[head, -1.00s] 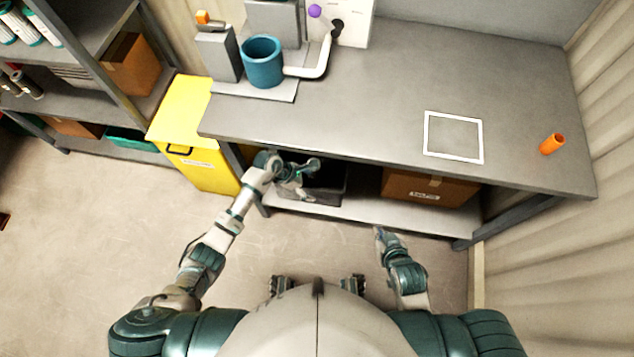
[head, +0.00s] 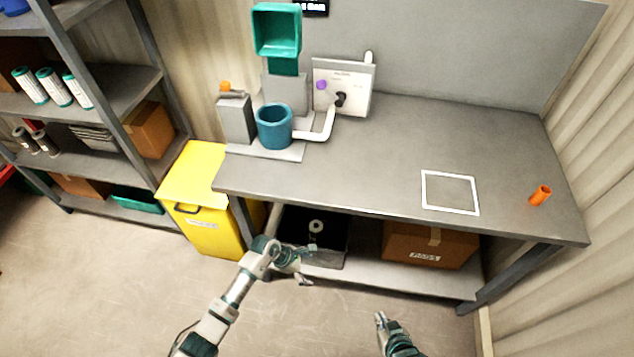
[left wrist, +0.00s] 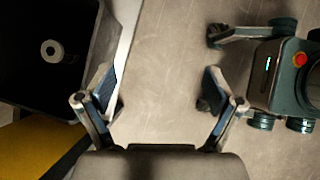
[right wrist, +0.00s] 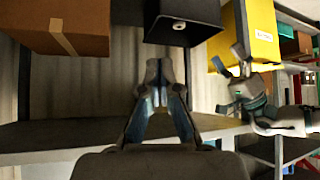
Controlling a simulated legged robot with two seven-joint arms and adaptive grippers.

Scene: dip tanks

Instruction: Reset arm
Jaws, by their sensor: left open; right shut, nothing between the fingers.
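My left gripper (head: 306,264) is in front of the lower shelf of the workbench, beside the black bin. In the left wrist view its two fingers (left wrist: 162,100) are spread wide with bare floor between them. My right gripper (head: 380,320) is low in the head view, over the floor in front of the bench and apart from it. In the right wrist view its fingertips (right wrist: 166,75) are together with nothing between them.
The black bin (head: 333,259) on the lower shelf holds a white ring-shaped item (head: 316,227). A cardboard box (head: 420,243) stands right of it, a yellow bin (head: 205,225) left of the workbench (head: 380,165). The floor in front is clear.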

